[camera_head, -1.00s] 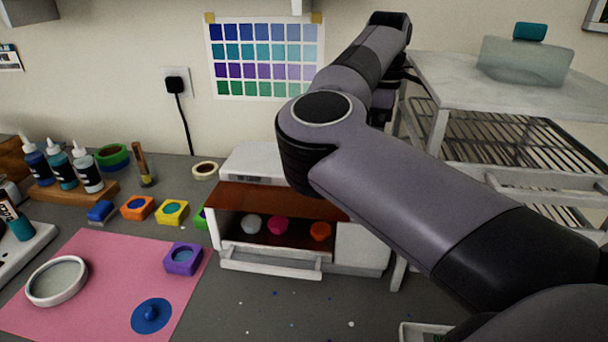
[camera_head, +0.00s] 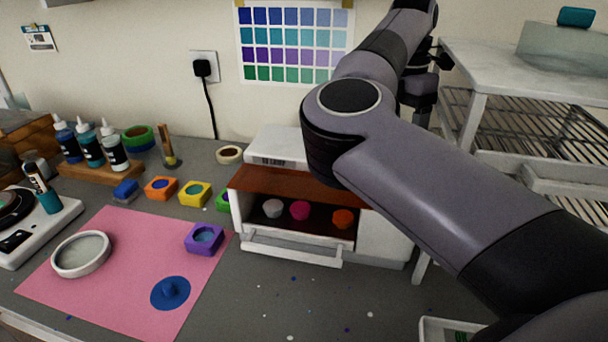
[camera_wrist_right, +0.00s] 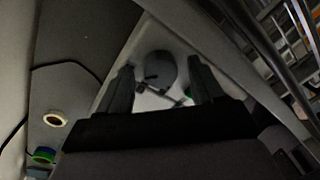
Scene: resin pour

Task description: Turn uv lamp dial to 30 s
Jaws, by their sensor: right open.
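The UV lamp (camera_head: 385,240) is a white box with an open front under a brown-orange panel, at the middle of the counter in the head view. Its dial does not show; my right arm covers part of the lamp's top and right front. My right gripper is far back, beyond the lamp and beside the rack, mostly behind my arm in the head view. In the right wrist view the right gripper (camera_wrist_right: 160,88) is open. A round dark grey shape shows between its fingers against a pale surface; I cannot tell what it is. My left gripper is not in view.
Pale, pink and orange pieces (camera_head: 300,210) sit inside the lamp. A wire rack (camera_head: 480,95) stands close on the right. A pink mat (camera_head: 120,290) with a purple mold (camera_head: 204,238) lies at the left. Speckled counter in front of the lamp is mostly clear.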

